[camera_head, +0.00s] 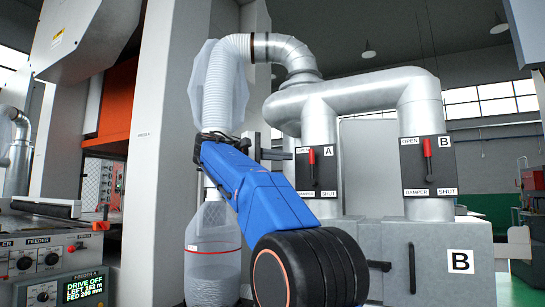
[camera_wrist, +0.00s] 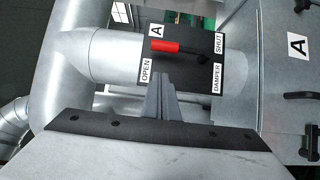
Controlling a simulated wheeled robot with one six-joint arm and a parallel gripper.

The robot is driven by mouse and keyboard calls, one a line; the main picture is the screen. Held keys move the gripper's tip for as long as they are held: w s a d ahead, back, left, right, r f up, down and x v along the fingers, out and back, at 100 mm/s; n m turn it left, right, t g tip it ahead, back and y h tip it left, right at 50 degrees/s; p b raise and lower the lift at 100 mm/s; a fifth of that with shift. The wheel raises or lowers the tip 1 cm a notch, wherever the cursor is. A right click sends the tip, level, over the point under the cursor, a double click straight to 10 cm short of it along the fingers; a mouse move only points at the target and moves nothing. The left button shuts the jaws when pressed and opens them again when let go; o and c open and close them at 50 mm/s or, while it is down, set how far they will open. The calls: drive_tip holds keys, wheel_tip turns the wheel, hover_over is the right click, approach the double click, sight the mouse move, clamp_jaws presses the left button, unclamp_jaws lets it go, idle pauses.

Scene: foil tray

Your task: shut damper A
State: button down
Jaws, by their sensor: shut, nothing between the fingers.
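Damper A's black plate (camera_head: 325,180) is on a vertical duct in the head view, marked OPEN at upper left and SHUT at lower right. Its red-gripped lever (camera_head: 312,157) points up, towards the OPEN end. The wrist view shows the plate (camera_wrist: 208,78) turned sideways, with the red lever (camera_wrist: 168,46) pointing left. My gripper (camera_wrist: 162,78) is shut and empty, its tips just below the lever in that view, by the plate's edge. I cannot tell whether they touch it. In the head view my blue arm hides most of what lies below the gripper.
Damper B (camera_head: 440,168), with its own red lever up, is on the duct to the right. A grey cabinet marked B (camera_head: 460,235) stands below it. A clear bagged hose (camera_head: 216,90) hangs left of the ducts. A feeder panel (camera_head: 45,265) is at lower left.

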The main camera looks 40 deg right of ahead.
drive_tip(key=shift+s+d, duration=1.6)
drive_tip(key=shift+s, duration=0.2)
drive_tip(key=shift+s+d+f+m+t+y, duration=0.85)
drive_tip(key=shift+s+m+t+y, duration=0.45)
drive_tip(key=shift+s+m, duration=0.65)
drive_tip(key=shift+s+d+f+m+t+y, duration=0.85)
drive_tip(key=shift+s+m+t+y, duration=0.4)
drive_tip(key=shift+s+m, duration=0.7)
drive_tip(key=shift+s+d+f+m+t+y, duration=0.7)
drive_tip(key=shift+s+f+m+t+y, duration=0.35)
drive_tip(key=shift+s+m+t, duration=0.65)
drive_tip(key=shift+s+g, duration=0.25)
drive_tip(key=shift+r, duration=0.1)
